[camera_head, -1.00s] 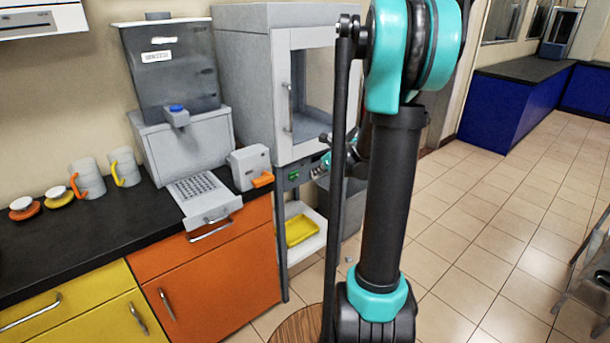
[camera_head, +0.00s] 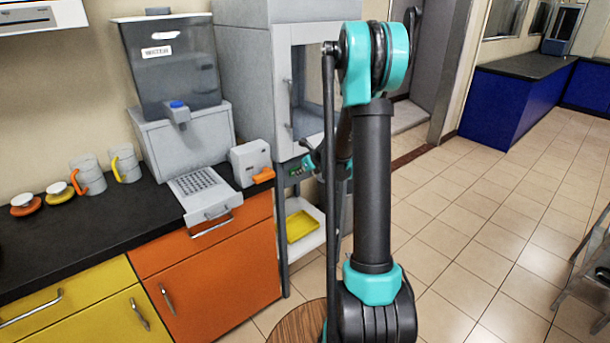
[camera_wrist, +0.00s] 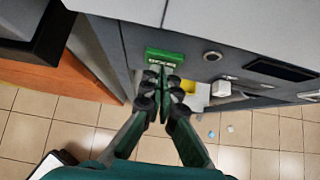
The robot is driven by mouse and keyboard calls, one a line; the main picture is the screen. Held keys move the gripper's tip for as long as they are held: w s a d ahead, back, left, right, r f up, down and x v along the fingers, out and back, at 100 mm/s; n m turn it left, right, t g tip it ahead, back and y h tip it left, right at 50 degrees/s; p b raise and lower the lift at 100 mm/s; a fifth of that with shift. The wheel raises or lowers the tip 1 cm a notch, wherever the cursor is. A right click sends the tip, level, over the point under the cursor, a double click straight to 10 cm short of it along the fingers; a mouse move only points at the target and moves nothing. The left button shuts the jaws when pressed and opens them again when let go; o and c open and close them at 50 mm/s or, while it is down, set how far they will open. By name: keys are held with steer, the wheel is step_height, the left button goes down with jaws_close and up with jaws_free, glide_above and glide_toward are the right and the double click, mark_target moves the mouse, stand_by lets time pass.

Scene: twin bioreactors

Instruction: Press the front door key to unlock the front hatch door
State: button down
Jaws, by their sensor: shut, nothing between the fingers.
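In the head view my arm partly hides the gripper and the strip.
A round dark button (camera_wrist: 212,56), a dark display (camera_wrist: 283,70) and a white knob (camera_wrist: 221,88) lie right of the green panel. A grey device with an orange lever (camera_head: 251,163) stands on the counter left of the cabinet. A yellow tray (camera_head: 300,226) is below.

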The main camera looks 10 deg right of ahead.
steer(key=shift+w+a, duration=0.1)
steer(key=shift+w, duration=0.1)
